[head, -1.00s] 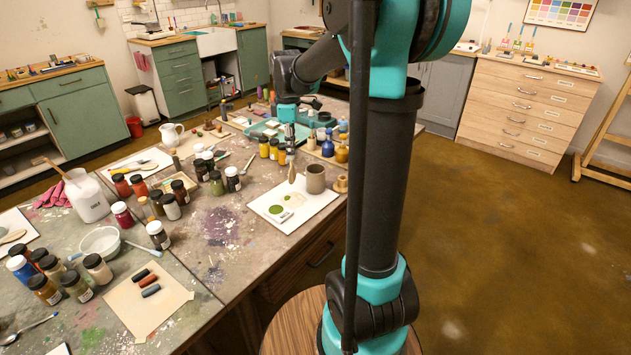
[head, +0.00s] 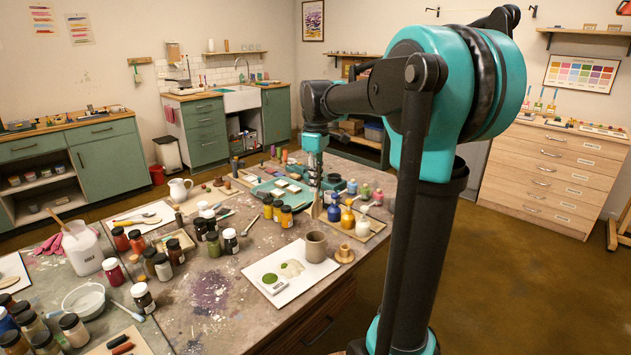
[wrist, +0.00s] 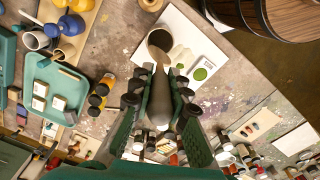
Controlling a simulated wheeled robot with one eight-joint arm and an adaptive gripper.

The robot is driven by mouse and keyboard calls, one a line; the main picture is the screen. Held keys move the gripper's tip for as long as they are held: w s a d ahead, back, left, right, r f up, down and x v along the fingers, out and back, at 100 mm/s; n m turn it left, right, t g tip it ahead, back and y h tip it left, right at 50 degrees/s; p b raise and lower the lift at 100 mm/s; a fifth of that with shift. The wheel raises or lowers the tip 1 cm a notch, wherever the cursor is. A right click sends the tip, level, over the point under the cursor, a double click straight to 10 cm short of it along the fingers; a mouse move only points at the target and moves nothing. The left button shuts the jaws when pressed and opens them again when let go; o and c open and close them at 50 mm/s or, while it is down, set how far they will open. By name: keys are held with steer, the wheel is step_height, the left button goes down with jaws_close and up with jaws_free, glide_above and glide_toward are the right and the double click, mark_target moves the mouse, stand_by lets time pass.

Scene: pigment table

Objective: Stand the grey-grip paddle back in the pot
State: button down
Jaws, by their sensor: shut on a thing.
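My gripper (head: 315,187) is shut on the paddle (wrist: 159,103), which hangs down in the head view with its pale brown lower end (head: 316,210) showing. The gripper's fingers hide most of the grip. In the wrist view my gripper (wrist: 160,115) has the paddle between its two green fingers. The brownish-grey pot (head: 316,247) stands upright on the table, at the back right corner of a white sheet. In the wrist view the pot (wrist: 160,43) is just beyond the paddle's tip, its dark opening partly visible. The paddle is outside the pot; its height above the rim is unclear.
The white sheet (head: 285,287) carries green and cream paint patches. A small wooden stand (head: 345,254) is right of the pot. Blue, amber and white bottles stand on a wooden tray (head: 378,226) behind it. Yellow jars (head: 277,211) stand to the left. The table's front edge is close by.

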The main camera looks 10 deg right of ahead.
mark_target(316, 213)
steer(key=shift+f, duration=5.7)
steer(key=c, duration=1.4)
jaws_free()
steer(key=shift+r, duration=0.1)
step_height(316, 213, up, 12)
steer(key=shift+f, duration=0.1)
